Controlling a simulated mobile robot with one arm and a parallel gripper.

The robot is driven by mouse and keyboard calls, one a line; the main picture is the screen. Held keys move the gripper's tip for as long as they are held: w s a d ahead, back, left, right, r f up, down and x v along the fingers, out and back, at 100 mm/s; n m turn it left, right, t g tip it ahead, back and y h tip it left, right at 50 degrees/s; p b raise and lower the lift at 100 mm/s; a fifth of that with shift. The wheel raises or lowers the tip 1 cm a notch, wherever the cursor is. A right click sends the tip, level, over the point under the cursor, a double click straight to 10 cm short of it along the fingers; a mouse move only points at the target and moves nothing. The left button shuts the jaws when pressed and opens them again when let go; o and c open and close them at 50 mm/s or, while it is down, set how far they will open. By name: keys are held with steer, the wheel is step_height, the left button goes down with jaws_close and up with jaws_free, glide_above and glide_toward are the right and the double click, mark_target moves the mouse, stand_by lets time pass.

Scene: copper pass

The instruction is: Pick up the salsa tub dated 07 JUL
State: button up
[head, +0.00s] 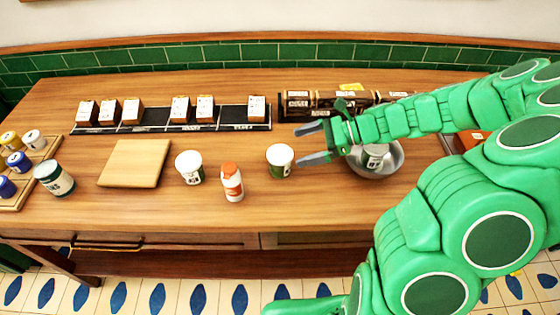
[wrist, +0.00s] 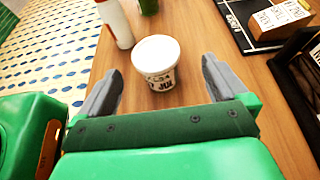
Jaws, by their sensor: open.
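A white-lidded tub with a green lower part (head: 280,160) stands upright on the counter, just left of my gripper (head: 302,145). In the wrist view, a white-lidded tub (wrist: 156,55) stands just ahead of and between the open fingers (wrist: 162,72), not gripped. Its dark print is partly visible, but I cannot read the date surely. A second white-lidded tub (head: 189,166) stands further left. Another small labelled tub (head: 376,155) is in the metal bowl (head: 388,168), partly behind my arm. I cannot read the dates on these.
A white bottle with an orange cap (head: 232,184) stands between the two upright tubs; it also shows in the wrist view (wrist: 115,22). A cutting board (head: 135,163) lies left. A dark tray (head: 152,126) with several boxes lies behind.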

mark_target(285, 153)
steer(key=x, duration=0.6)
steer(key=shift+s, duration=0.4)
steer(key=shift+a+f, duration=0.2)
steer(key=shift+a, duration=0.2)
steer(key=shift+w, duration=0.1)
steer(key=c, duration=1.2)
